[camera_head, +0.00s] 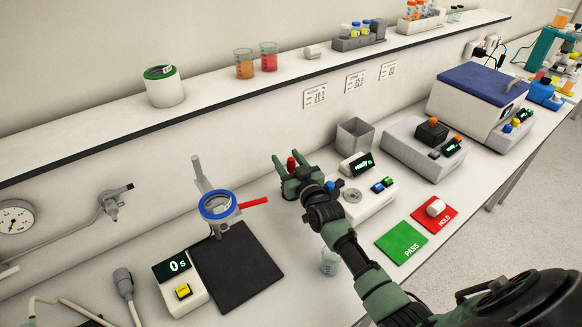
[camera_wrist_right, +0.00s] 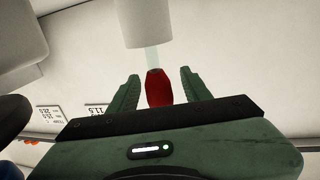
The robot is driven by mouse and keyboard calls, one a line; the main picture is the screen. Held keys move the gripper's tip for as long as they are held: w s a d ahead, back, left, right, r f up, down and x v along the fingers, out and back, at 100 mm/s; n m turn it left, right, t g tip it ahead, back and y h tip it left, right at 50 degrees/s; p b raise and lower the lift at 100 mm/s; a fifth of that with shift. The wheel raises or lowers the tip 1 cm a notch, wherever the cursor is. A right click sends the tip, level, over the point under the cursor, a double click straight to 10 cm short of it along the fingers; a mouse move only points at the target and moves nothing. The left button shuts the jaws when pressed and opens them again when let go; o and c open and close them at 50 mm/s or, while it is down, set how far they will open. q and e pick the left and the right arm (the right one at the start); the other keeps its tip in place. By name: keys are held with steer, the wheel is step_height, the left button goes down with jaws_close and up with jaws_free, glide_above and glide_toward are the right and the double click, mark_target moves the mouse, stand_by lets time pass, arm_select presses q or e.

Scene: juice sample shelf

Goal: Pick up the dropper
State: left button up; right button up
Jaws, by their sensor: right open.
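The dropper has a red bulb (camera_head: 291,163) and shows between the fingers of my right gripper (camera_head: 290,158) in the head view. In the right wrist view its red bulb (camera_wrist_right: 158,88) stands between the two green fingers of my right gripper (camera_wrist_right: 159,72), with gaps on both sides. A pale clear stem runs from the bulb toward a white cylinder (camera_wrist_right: 145,22). I cannot tell whether the stem touches the cylinder. My right gripper is open around the bulb. The lower part of the dropper is hidden in the head view. My left gripper is not in view.
A ring stand with a blue ring (camera_head: 217,205) and red handle is left of my right gripper. A grey metal container (camera_head: 355,136) and a white device (camera_head: 368,202) are to its right. A beaker (camera_head: 329,262) stands below my arm. The shelf (camera_head: 225,92) runs behind.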

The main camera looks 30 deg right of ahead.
steer(key=shift+w, duration=0.2)
steer(key=c, duration=0.9)
steer(key=shift+r, duration=0.1)
